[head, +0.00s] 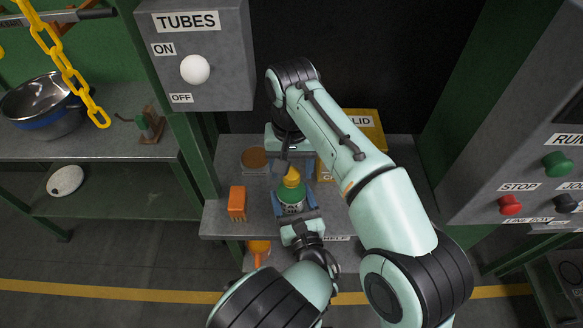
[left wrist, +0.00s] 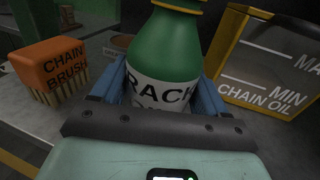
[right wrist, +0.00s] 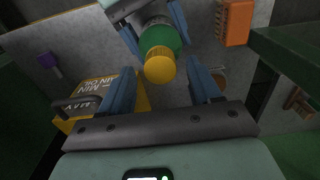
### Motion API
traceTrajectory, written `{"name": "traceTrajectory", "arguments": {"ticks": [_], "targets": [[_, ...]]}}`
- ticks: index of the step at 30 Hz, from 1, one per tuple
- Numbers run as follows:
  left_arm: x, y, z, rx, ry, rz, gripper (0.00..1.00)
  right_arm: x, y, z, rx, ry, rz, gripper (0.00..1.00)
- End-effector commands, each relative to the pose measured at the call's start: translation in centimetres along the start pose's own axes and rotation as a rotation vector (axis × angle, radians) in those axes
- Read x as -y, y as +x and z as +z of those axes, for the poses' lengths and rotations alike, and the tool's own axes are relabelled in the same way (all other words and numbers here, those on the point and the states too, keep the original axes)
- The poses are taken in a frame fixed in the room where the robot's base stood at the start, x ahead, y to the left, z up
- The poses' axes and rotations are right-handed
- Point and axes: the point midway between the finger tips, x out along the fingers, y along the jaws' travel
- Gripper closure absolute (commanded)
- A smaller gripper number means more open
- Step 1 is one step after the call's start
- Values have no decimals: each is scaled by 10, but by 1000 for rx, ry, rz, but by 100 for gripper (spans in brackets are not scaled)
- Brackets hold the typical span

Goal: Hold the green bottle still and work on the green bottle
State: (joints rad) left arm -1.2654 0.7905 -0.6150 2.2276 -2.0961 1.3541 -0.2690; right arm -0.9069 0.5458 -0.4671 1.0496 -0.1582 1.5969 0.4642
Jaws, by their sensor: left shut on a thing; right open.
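The green bottle (head: 291,196) stands upright on the grey shelf, with a yellow cap (head: 292,176) and a white label reading "RACK" in the left wrist view (left wrist: 165,52). My left gripper (head: 294,213) is shut around the bottle's body, its blue fingers on either side of it. My right gripper (right wrist: 160,72) is above the bottle and open. In the right wrist view the yellow cap (right wrist: 160,66) appears between its spread fingers, with a gap on both sides. Contact with the cap does not show.
An orange chain brush (head: 237,203) stands left of the bottle, and a round brown-topped tin (head: 254,158) behind it. A yellow chain oil container (left wrist: 268,62) stands close on the right. The grey TUBES box (head: 200,55) and the button panel (head: 530,140) flank my arms.

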Motion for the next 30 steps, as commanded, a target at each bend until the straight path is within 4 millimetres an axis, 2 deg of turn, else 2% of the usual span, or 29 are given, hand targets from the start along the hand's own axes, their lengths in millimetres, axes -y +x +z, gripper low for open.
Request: {"name": "traceTrajectory", "arguments": {"ticks": [4,13,14,19,26,30], "targets": [[0,0,0,1,0,0,100,0,11,1,1,-1,-1,37],[0,0,0,1,-1,0,100,0,13,0,0,-1,-1,37],[0,0,0,1,-1,0,100,0,13,0,0,-1,-1,40],[0,0,0,1,-1,0,100,0,13,0,0,-1,-1,96],[0,0,0,1,-1,0,100,0,13,0,0,-4,-1,97],[0,0,0,1,0,0,100,0,13,0,1,-136,-2,98]]}}
